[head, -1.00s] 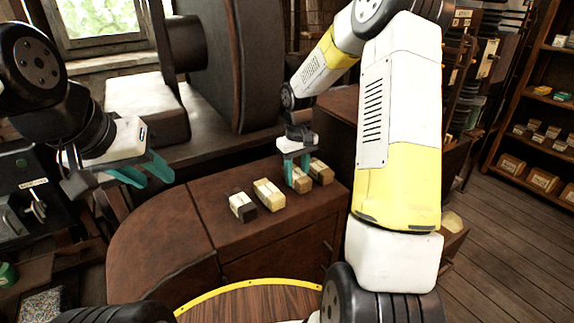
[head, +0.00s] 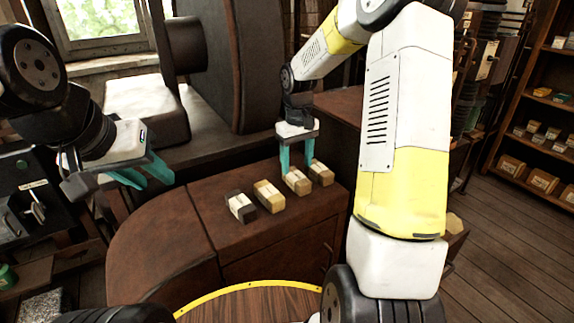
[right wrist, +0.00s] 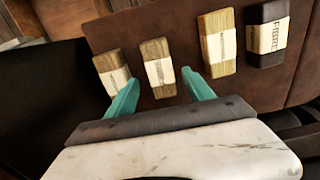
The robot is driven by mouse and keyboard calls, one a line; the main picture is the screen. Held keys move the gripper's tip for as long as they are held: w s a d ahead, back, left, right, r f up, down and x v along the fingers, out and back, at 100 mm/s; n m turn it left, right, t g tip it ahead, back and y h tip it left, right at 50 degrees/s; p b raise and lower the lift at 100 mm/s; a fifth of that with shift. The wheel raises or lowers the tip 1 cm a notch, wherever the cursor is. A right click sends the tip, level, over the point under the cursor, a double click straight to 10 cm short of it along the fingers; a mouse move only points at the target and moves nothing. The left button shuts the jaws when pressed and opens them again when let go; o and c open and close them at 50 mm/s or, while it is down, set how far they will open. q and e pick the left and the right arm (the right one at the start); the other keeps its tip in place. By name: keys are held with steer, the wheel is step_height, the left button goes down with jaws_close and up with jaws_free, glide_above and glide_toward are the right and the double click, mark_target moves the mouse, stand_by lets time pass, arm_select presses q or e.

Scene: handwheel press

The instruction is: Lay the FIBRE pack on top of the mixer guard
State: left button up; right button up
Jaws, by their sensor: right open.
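The dark pack (head: 241,207) with a pale band stands at the left end of a row on the brown cabinet top. Its label in the right wrist view looks like FIBRE (right wrist: 267,38). My right gripper (head: 298,174) is open above the row, its fingers on either side of a tan pack (head: 297,181), not the dark one. In the right wrist view that tan pack (right wrist: 158,67) shows between the fingertips, with nothing held. My left gripper (head: 146,178) is open and empty at the left. I cannot tell for sure which part is the mixer guard.
Two more tan packs (head: 269,196) (head: 320,173) stand in the row. A large dark housing (head: 240,65) rises behind the cabinet (head: 165,230). The cabinet's left top is clear. Shelves (head: 535,130) stand at the far right.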

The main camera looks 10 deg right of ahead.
mark_target(297, 175)
steer(key=s+a+r+m+t, duration=0.1)
steer(key=s+r, duration=0.4)
steer(key=r, duration=0.3)
steer(key=s+r+t, duration=0.2)
steer(key=s+r, duration=0.4)
steer(key=r, duration=0.1)
steer(key=s+a+r+m+t+y, duration=0.1)
steer(key=s+m+t+y, duration=0.1)
steer(key=s, duration=1.1)
steer(key=shift+s+a+r+t, duration=0.15)
steer(key=shift+s+a+t, duration=0.15)
steer(key=shift+t, duration=0.3)
